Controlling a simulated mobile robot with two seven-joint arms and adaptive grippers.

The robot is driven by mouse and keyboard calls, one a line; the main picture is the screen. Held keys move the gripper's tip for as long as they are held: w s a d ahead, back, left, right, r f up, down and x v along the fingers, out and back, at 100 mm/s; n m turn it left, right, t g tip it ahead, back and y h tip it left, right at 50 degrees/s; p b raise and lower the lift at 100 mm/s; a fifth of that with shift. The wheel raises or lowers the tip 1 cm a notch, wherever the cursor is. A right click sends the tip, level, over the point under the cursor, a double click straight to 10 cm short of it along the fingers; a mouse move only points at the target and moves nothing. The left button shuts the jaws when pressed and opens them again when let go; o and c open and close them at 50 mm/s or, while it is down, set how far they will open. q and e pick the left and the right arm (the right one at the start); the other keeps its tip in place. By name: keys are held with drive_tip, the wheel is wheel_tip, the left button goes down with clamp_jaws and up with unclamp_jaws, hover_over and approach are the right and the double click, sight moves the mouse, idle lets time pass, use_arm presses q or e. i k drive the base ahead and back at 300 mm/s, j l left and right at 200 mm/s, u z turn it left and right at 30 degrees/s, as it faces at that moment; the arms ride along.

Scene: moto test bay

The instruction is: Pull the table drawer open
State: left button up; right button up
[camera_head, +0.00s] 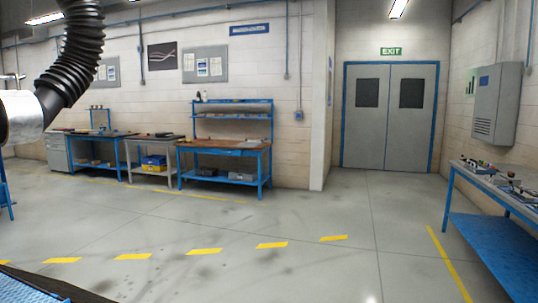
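The table drawer is not clearly identifiable. A blue workbench (266,160) with a brown top and a raised back shelf stands against the far wall, left of centre. Its blue front panel below the top may hold a drawer, but it is too small to tell. Two more benches stand left of it, a grey one (127,157) and a blue one (122,171). A dark surface with a blue edge (45,286) shows at the bottom left, mostly cut off. Neither of my grippers is in view.
A wide grey floor (300,220) lies open ahead, marked with yellow dashes. A blue bench (510,250) with parts on top stands at the right edge. Closed double doors (388,120) are at the back. A black ribbed hose (78,55) hangs at the upper left.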

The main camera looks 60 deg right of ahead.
sight(236, 152)
drive_tip(key=z, duration=1.65)
drive_tip(key=i+j, duration=0.2)
drive_tip(key=i, duration=4.55)
drive_tip(key=i+j, duration=0.25)
drive_tip(key=i, duration=4.55)
drive_tip(key=j+u, duration=0.05)
drive_tip(key=j, duration=0.1)
